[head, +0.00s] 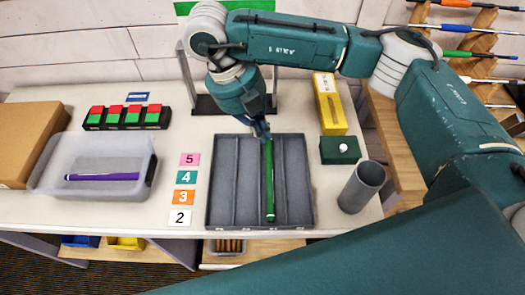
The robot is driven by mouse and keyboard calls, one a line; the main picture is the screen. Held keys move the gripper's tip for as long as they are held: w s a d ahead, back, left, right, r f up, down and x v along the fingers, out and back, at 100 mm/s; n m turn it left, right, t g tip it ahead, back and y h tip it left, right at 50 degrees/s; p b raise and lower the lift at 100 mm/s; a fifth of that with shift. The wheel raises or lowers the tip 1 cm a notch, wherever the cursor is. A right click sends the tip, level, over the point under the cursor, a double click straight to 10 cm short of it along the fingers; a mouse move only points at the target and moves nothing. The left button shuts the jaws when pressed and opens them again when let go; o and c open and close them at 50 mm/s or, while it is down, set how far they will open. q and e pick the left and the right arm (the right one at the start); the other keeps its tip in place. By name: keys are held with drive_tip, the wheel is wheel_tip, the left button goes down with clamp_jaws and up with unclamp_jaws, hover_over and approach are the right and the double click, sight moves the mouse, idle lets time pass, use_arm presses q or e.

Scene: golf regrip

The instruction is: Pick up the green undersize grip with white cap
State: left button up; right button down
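A long green grip (269,185) lies lengthwise in a compartment right of the middle of the grey divided tray (220,222). Its far end is close to or under my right gripper (263,133), and I see no white cap on the part that shows. My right gripper points down at the tray's far edge. Its fingers are too small to tell whether they are open, shut or touching the grip. My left gripper is out of view.
A clear bin (50,178) with a purple grip (102,177) stands at left, beside numbered cards (186,177). Right of the tray are a grey cup (360,190), a green block with a white ball (343,148) and a yellow box (328,105). Clubs (465,30) hang at right.

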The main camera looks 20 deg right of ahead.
wheel_tip(320, 180, up, 3)
drive_tip(key=shift+r, duration=0.2)
drive_tip(key=c, duration=2.5)
unclamp_jaws()
drive_tip(key=o, duration=2)
